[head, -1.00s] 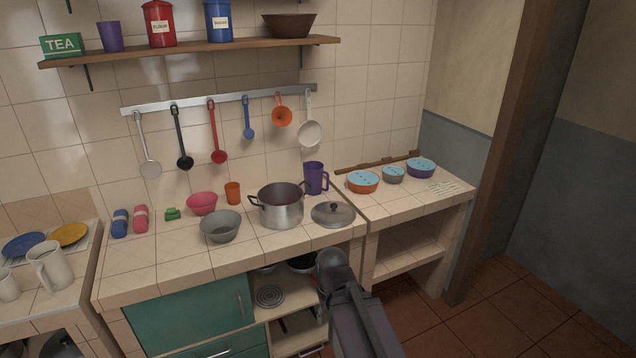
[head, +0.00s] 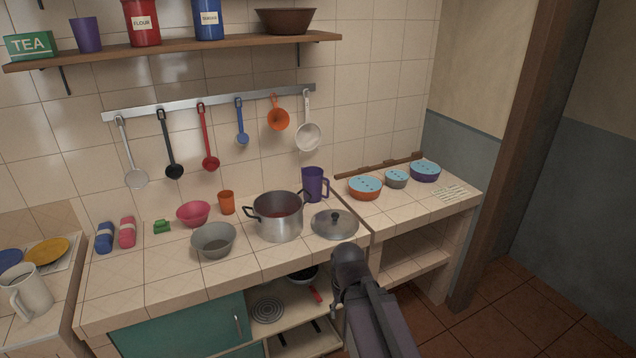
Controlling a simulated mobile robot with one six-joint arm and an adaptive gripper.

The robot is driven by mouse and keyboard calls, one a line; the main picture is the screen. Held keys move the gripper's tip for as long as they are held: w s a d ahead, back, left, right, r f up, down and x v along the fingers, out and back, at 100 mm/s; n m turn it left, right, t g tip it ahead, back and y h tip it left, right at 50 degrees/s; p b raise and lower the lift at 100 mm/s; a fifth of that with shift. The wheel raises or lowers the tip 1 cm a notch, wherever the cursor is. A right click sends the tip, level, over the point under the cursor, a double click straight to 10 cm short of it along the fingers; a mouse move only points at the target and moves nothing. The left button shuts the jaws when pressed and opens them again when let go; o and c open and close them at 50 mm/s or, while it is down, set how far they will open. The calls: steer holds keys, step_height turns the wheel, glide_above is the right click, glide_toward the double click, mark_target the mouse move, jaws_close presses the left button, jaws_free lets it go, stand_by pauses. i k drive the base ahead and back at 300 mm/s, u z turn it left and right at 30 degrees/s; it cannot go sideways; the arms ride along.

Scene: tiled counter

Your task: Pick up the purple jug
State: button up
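The purple jug (head: 314,184) stands upright on the tiled counter, just behind and right of the steel pot (head: 279,222). Its handle points right. The pot's rim stands close to its lower left side, and the pot lid (head: 334,224) lies in front of it. My arm rises from the bottom of the head view, and its end is in front of the counter's front edge, below the lid and well apart from the jug. The gripper's fingers cannot be made out, so I cannot tell whether it is open or shut.
A grey bowl (head: 213,240), pink bowl (head: 194,213) and orange cup (head: 226,202) stand left of the pot. Lidded bowls (head: 365,187) sit on the right counter. Utensils hang from a rail (head: 215,101) under the shelf (head: 180,49). A wooden post (head: 510,150) stands at the right.

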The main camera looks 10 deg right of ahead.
mark_target(316, 187)
steer(key=z, duration=0.3)
steer(key=i, duration=1.4)
steer(key=u, duration=0.2)
